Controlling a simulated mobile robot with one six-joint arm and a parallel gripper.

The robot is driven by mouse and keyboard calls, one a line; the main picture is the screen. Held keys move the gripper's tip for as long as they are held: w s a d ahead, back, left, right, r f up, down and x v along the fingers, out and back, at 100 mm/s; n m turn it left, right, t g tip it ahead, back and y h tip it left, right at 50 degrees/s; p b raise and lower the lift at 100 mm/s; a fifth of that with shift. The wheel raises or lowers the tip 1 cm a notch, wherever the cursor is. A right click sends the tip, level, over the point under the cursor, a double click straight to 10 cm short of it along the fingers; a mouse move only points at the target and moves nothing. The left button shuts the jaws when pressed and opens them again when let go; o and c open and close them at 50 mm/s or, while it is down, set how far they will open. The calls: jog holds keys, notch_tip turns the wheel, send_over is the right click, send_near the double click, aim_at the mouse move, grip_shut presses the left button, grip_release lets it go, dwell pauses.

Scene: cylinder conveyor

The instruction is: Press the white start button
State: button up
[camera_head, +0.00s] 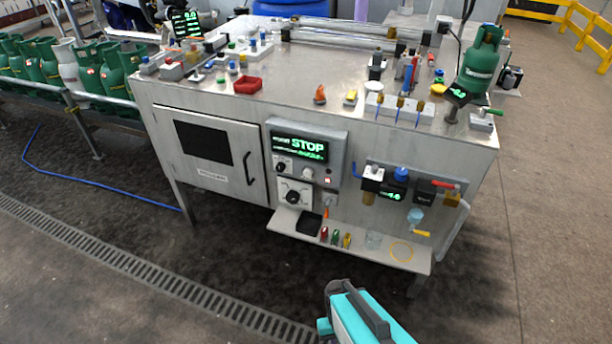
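The control panel (338,140) is on the front of the steel workbench, with a green-lit display reading STOP. Below the display is a small white round control (307,173), which looks like the white button; its label is too small to read. A dark-and-white knob (281,166) is to its left and a small red-lit square (327,180) to its right. A larger dial (293,196) is below. My gripper (345,298), teal and dark grey, shows at the bottom edge, well below and apart from the panel. Its fingertips cannot be made out.
A narrow shelf (395,262) with small coloured items juts out below the panel. Valves and a gauge (392,193) are to the right. A cabinet door (210,150) is to the left. Green gas cylinders (115,80) stand at the far left. The floor before the bench is clear.

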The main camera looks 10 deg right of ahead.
grip_shut()
dwell(1.4)
